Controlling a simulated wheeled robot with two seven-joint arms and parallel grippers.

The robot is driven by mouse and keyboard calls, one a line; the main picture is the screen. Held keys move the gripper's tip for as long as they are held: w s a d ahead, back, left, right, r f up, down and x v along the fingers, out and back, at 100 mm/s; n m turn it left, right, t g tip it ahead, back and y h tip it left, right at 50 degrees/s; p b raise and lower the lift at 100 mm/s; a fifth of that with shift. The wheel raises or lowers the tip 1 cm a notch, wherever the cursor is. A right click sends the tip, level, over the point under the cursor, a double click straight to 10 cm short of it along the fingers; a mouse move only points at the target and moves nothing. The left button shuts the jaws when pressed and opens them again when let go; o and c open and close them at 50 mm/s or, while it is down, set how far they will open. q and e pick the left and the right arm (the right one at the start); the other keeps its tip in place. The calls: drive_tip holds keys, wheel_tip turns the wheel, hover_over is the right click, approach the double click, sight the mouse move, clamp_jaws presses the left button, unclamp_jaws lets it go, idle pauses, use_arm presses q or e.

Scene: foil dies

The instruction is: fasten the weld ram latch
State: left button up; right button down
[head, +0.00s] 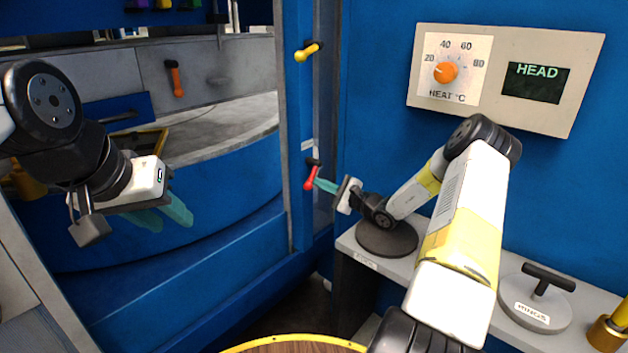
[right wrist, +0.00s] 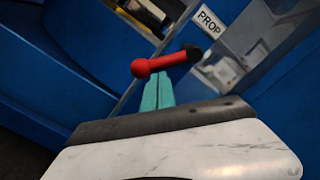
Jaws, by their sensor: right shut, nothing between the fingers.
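A red-knobbed lever (head: 312,176) sits low on the blue post; in the right wrist view the red lever (right wrist: 165,63) has a black pivot and a label reading PROP. My right gripper (head: 319,184) is shut and empty, its teal fingertips (right wrist: 157,85) right at the lever; contact is unclear. A yellow lever (head: 308,52) is higher on the same post. An orange handle (head: 175,78) hangs on the grey wall inside the machine opening. No readable label marks any of these as the weld ram latch. My left gripper (head: 172,212) is open and empty before the opening.
A panel (head: 590,70) with an orange heat dial (head: 445,72) and a HEAD display (head: 535,83) is on the blue wall. A grey shelf (head: 509,262) holds a dark disc (head: 387,240), a T-handled disc (head: 535,302) and a brass piece (head: 606,334). A yellow-rimmed round top (head: 295,346) is at the bottom.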

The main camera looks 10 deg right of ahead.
drive_tip(key=m, duration=0.2)
drive_tip(key=s+a+r+m, duration=0.1)
drive_tip(key=a+m, duration=0.1)
drive_tip(key=m, duration=0.1)
drive_tip(key=shift+s+r+m, duration=0.25)
drive_tip(key=shift+s+m, duration=0.05)
drive_tip(key=shift+a+r, duration=0.15)
drive_tip(key=shift+s+r, duration=0.1)
idle(0.4)
drive_tip(key=shift+s, duration=0.1)
approach(310, 180)
drive_tip(key=shift+s, duration=0.35)
